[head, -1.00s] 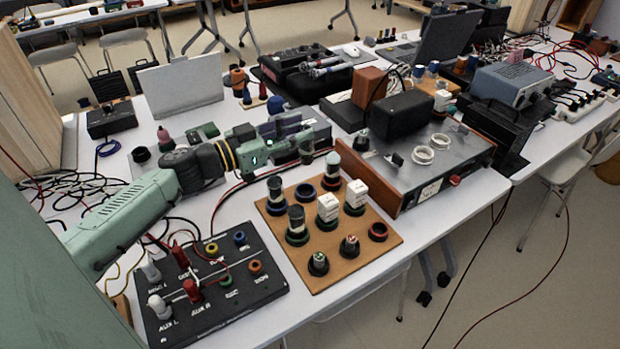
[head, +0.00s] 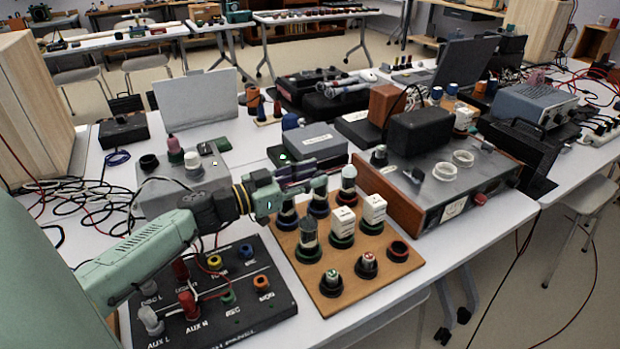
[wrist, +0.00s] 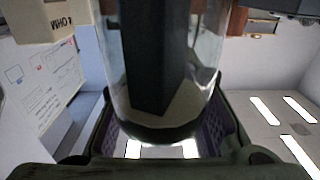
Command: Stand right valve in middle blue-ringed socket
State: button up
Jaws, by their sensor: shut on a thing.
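My gripper (head: 303,183) is shut on a glass valve with a dark core (head: 319,186). In the wrist view the valve (wrist: 155,60) fills the space between the fingers. In the head view it is upright over the middle blue-ringed socket (head: 319,208) in the back row of the brown board (head: 325,303). I cannot tell whether its base touches the socket. Another valve (head: 287,212) stands in the socket to its left, partly hidden by my gripper. A pale-topped valve (head: 348,176) stands to its right. A glass valve (head: 308,234) stands in front.
White block-like parts (head: 374,208) stand in the board's middle row. A black terminal box (head: 255,300) lies left of the board. A wooden-sided instrument (head: 455,205) is close on the right.

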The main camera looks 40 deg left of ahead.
jog(key=shift+f, duration=0.3)
jog(key=o, duration=1.2)
jog(key=shift+r, duration=0.15)
